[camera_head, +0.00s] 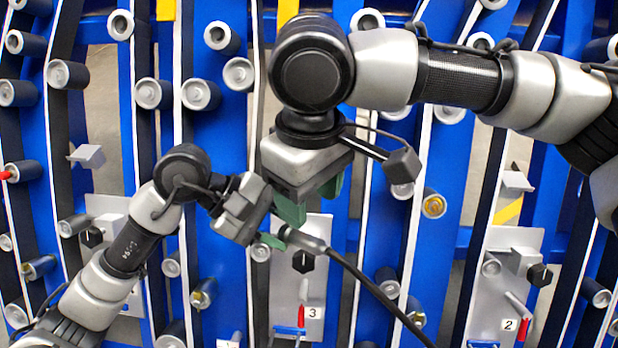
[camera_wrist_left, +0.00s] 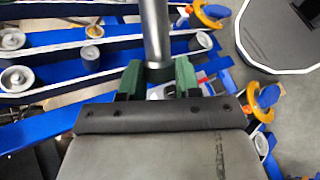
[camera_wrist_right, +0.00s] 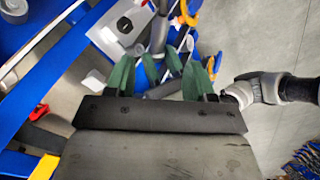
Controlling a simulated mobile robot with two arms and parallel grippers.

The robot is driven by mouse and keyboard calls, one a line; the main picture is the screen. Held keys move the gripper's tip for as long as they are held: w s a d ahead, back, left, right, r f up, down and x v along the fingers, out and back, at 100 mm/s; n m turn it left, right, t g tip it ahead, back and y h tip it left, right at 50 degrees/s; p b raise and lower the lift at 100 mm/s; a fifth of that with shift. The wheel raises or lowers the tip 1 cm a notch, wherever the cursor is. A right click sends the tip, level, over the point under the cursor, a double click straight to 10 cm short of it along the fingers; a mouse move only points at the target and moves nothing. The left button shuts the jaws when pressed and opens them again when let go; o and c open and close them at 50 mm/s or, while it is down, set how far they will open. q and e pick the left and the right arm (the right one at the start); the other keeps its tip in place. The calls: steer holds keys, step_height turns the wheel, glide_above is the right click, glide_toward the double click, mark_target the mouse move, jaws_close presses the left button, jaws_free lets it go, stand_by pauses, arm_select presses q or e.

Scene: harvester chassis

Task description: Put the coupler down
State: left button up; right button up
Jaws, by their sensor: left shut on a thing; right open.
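The coupler (camera_head: 306,241) is a grey metal cylinder with a black hose trailing from it to the lower right in the head view. My left gripper (camera_head: 278,238) is shut on it. In the left wrist view the coupler (camera_wrist_left: 155,35) stands between the green fingers of my left gripper (camera_wrist_left: 157,80). My right gripper (camera_head: 312,197) is open, close above the left one in the head view, with its green fingers pointing down the picture. In the right wrist view, the fingers of my right gripper (camera_wrist_right: 160,80) are spread apart.
A grey panel labelled 3 (camera_head: 312,285), with a black knob (camera_head: 303,262) and a red handle (camera_head: 301,317), lies behind the coupler. A panel labelled 2 (camera_head: 495,285) is at the right. Blue rails and several grey cylinders surround them. The two grippers are close together.

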mark_target(309, 238)
step_height(309, 238, down, 10)
steer(key=shift+r, duration=0.1)
stand_by(0.4)
steer(key=c, duration=0.9)
arm_select(q)
steer(key=o, duration=0.5)
arm_select(e)
jaws_close()
arm_select(q)
steer(key=o, duration=0.5)
steer(key=shift+o, duration=0.2)
steer(key=shift+a, duration=0.1)
